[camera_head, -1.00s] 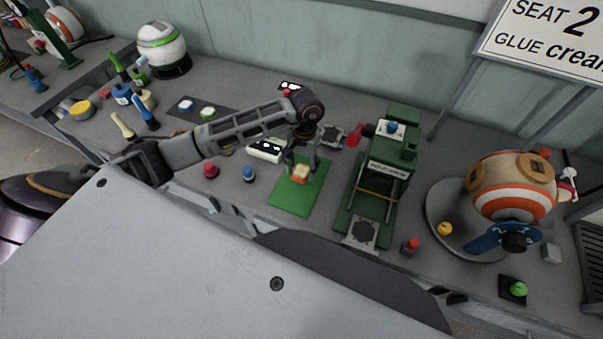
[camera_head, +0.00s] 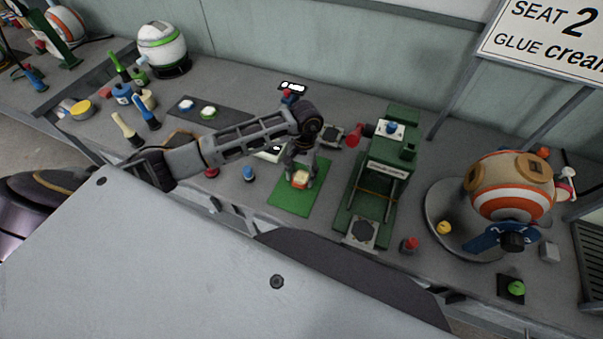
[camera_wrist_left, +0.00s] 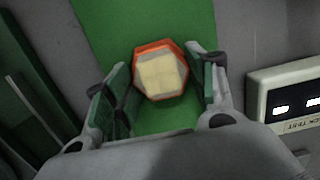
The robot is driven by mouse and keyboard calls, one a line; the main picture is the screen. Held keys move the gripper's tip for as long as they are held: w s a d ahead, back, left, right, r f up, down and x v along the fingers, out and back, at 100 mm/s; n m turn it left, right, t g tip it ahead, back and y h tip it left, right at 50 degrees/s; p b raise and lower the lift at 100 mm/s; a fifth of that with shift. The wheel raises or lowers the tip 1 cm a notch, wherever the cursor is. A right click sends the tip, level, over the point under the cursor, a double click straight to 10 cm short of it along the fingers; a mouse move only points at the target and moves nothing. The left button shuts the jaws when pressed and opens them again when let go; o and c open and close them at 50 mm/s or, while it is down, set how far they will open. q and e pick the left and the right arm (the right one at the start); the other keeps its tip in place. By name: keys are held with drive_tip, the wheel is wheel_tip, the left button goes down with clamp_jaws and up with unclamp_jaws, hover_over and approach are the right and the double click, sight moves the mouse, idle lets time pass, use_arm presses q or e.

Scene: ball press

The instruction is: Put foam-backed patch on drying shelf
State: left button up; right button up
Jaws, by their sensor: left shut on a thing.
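The foam-backed patch (camera_head: 300,180) has an orange-red rim and a cream, squarish back. It is over the green mat (camera_head: 285,203); I cannot tell whether it touches the mat. My left gripper (camera_head: 301,176) reaches down and is shut on the patch. In the left wrist view the patch (camera_wrist_left: 161,72) shows between the fingertips (camera_wrist_left: 160,82), cream side towards the camera. A dark strip (camera_head: 240,115) at the back left bears two round pieces; I cannot tell whether it is the drying shelf. A slatted dark rack (camera_head: 590,262) stands at the far right. My right gripper is not in view.
The green press (camera_head: 384,180) stands right of the mat. A striped orange-and-white ball (camera_head: 512,190) sits on a round stand further right. A blue button (camera_head: 248,173) is left of the mat. A white display box (camera_wrist_left: 290,103) is beside it in the wrist view.

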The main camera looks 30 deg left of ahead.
use_arm(q)
drive_tip(key=shift+f, duration=0.1)
drive_tip(key=o, duration=0.8)
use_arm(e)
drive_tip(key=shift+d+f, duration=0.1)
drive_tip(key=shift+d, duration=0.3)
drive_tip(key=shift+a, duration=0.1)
